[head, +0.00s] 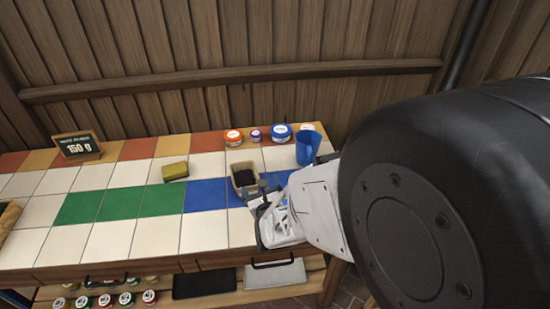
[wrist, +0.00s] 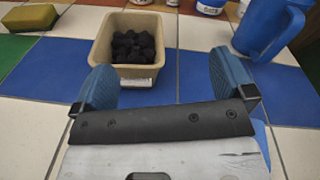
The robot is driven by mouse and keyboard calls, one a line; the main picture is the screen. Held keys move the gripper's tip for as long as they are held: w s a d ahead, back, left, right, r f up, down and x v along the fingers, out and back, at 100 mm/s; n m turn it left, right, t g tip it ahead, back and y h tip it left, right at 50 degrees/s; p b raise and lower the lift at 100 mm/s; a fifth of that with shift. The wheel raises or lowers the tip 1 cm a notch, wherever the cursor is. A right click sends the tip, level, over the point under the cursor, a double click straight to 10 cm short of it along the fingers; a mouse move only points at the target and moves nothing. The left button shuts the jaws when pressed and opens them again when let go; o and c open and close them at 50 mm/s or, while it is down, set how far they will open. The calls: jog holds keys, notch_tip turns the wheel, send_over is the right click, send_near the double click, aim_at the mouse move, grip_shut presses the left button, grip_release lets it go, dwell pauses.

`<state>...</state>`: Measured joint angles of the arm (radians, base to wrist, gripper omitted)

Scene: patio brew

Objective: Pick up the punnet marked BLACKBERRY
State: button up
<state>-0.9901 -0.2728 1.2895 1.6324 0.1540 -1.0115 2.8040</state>
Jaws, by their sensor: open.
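A tan punnet (head: 234,174) holding dark berries stands on the blue tiles of the counter. In the wrist view the punnet (wrist: 102,50) is ahead of my gripper and a little left of centre, with a pile of blackberries (wrist: 133,46) inside. A small white label (wrist: 136,83) is on its near side; its writing is too small to read. My gripper (wrist: 165,82) is open and empty, its two blue fingers apart. In the head view my gripper (head: 258,200) is just to the front and right of the punnet, with part of it hidden by my arm.
A blue jug (head: 308,147) stands right of the punnet, close to my right finger's side. A yellow-green sponge (head: 175,171) lies to the left. Several lidded tubs (head: 281,132) line the back. A sign (head: 77,147) reading 150 g stands far left. White and green tiles at left are clear.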

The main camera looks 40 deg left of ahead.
aim_at(248, 188)
jog(key=shift+m+y, duration=0.6)
jog(key=s+a+f, duration=0.2)
jog(key=s, duration=0.1)
jog(key=shift+s+f, duration=0.2)
jog(key=shift+f, duration=0.15)
jog(key=shift+x, duration=1.25)
jog(key=shift+w, duration=0.15)
jog(key=shift+x, duration=2.5)
jog(key=c, duration=0.7)
jog(key=shift+c, duration=0.2)
